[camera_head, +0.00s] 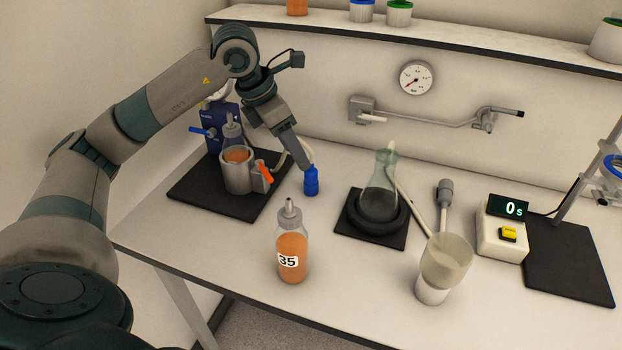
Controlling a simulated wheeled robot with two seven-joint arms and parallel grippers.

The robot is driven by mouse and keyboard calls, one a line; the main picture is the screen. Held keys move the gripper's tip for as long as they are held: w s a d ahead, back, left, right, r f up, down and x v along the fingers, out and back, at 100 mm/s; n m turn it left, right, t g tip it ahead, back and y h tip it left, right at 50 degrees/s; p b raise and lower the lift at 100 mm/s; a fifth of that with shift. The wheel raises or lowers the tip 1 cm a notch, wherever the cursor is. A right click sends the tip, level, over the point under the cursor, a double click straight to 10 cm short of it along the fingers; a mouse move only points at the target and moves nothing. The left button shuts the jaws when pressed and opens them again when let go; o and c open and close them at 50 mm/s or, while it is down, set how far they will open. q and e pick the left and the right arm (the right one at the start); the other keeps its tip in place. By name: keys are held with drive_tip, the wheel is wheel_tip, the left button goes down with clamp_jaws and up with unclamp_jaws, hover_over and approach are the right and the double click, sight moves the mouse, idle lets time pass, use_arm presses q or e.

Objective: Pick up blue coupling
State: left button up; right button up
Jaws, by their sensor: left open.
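The blue coupling (311,183) stands upright on the white bench, at the end of a pale hose, right of the black mat with the orange sample holder. My left gripper (305,166) reaches down from the upper left, its fingertips just above and beside the top of the coupling. The gripper is open. I cannot tell whether a finger touches the coupling. The gap between the fingers is hard to see from this angle. My right gripper is out of view.
Left of the coupling, a holder with a bottle (237,168) stands on a black mat (190,192). A bottle labelled 35 (292,250) is in front. A shelf (450,35) runs above.

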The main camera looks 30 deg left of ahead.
sight(311, 179)
use_arm(q)
drive_tip(key=p+x, duration=0.1)
drive_tip(key=x, duration=0.4)
drive_tip(key=shift+f, duration=0.2)
drive_tip(key=shift+w+d+f, duration=0.15)
drive_tip(key=shift+f, duration=0.2)
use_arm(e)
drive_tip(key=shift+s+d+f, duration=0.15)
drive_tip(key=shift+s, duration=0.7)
use_arm(q)
drive_tip(key=shift+f, duration=0.1)
drive_tip(key=shift+w+f+p, duration=0.15)
drive_tip(key=shift+f+p, duration=0.05)
drive_tip(key=shift+p, duration=0.1)
drive_tip(key=p+x, duration=0.1)
drive_tip(key=x, duration=0.3)
drive_tip(key=shift+w+f+p, duration=0.15)
drive_tip(key=shift+f+p, duration=0.05)
drive_tip(key=shift+p, duration=0.15)
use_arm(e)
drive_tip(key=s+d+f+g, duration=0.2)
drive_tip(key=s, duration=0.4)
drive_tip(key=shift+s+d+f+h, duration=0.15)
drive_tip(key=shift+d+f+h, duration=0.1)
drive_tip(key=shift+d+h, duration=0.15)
use_arm(q)
drive_tip(key=c, duration=1.2)
